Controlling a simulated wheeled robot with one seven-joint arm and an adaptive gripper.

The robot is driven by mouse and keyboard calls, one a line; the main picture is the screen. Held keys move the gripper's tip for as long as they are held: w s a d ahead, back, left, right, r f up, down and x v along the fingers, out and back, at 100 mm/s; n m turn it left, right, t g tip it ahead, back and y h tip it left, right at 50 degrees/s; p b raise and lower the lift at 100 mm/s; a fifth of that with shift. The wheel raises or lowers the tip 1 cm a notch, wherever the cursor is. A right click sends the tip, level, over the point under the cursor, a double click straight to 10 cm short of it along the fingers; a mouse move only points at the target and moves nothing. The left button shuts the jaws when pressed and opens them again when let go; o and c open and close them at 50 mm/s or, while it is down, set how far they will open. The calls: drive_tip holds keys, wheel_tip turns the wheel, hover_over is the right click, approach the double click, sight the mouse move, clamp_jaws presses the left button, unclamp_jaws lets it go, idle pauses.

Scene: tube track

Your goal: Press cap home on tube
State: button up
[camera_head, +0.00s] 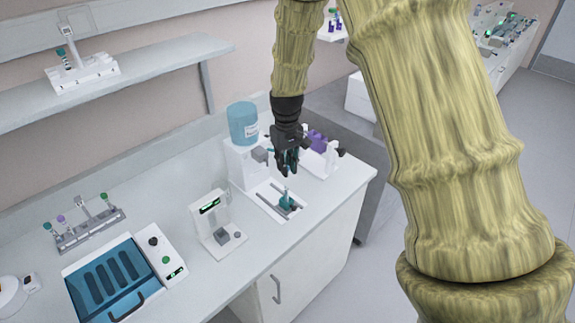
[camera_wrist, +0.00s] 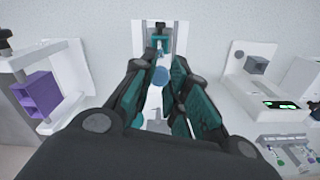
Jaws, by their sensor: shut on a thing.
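My gripper (camera_head: 287,168) hangs pointing down over a white track plate (camera_head: 268,207) near the right end of the bench. Its fingers are closed in on a small round blue cap (camera_wrist: 160,76), which shows between the fingertips in the wrist view. A teal holder (camera_head: 287,203) stands on the plate just below my gripper, with a thin upright piece that may be the tube. The holder also shows past the fingertips in the wrist view (camera_wrist: 156,45). Whether the cap touches a tube is hidden by the fingers.
A white device with a blue bottle (camera_head: 243,123) stands behind the plate. A white device with a green display (camera_head: 215,220) is to its left, and a purple rack (camera_head: 317,141) is to its right. A blue-lidded box (camera_head: 108,280) sits farther left. The bench's front edge is close.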

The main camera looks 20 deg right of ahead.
drive_tip(key=b, duration=0.3)
hover_over(286, 186)
drive_tip(key=shift+s+f, duration=0.1)
drive_tip(key=shift+f, duration=2.6)
drive_tip(key=shift+f+p, duration=0.4)
drive_tip(key=shift+f, duration=0.25)
idle(1.0)
drive_tip(key=o, duration=0.7)
drive_tip(key=shift+r, duration=0.15)
wheel_tip(286, 186, up, 12)
drive_tip(key=shift+f, duration=0.1)
idle(0.6)
idle(0.7)
